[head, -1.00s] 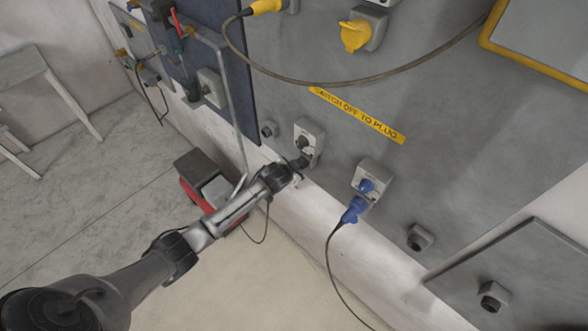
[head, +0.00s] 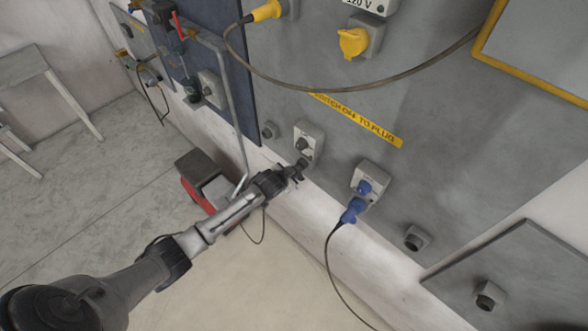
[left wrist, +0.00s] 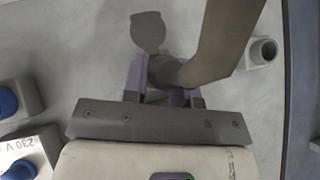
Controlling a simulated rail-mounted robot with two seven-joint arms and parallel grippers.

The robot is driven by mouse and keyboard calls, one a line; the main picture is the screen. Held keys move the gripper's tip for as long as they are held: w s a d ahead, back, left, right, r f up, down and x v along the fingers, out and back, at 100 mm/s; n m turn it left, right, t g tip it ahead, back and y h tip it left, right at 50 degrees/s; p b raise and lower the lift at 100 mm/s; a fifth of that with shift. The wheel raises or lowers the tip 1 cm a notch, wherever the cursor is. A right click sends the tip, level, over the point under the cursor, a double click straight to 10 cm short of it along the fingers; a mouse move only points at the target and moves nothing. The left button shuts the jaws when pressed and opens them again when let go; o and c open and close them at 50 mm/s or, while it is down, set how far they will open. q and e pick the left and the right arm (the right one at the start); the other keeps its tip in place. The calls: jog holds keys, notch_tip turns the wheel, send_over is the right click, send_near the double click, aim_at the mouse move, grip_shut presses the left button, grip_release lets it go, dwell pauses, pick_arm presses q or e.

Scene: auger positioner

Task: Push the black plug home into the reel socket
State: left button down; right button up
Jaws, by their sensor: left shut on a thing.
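My left gripper (head: 294,174) is at the wall, just below a grey socket box with a dark round knob (head: 308,141). In the left wrist view the gripper's purple-sided fingers (left wrist: 163,82) are shut around a dark plug, the black plug (left wrist: 163,70), mostly hidden by a broad brownish shape in front. In the head view the dark plug end (head: 301,163) meets the lower part of the socket box; I cannot tell how deep it sits. A thin dark cable (head: 264,225) hangs below the gripper. My right gripper is not in view.
A blue plug (head: 354,210) sits in a box to the right, its cable hanging down. A small grey outlet (head: 417,238) is further right. A red and grey unit (head: 205,183) stands on the floor behind my arm. A yellow label strip (head: 360,121) crosses the panel above.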

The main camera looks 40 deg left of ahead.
pick_arm(q)
jog(key=shift+s+a+p, duration=0.1)
jog(key=shift+s+p, duration=0.4)
jog(key=shift+s, duration=0.1)
jog(key=shift+s, duration=0.25)
jog(key=shift+s+p, duration=0.4)
jog(key=shift+p, duration=0.1)
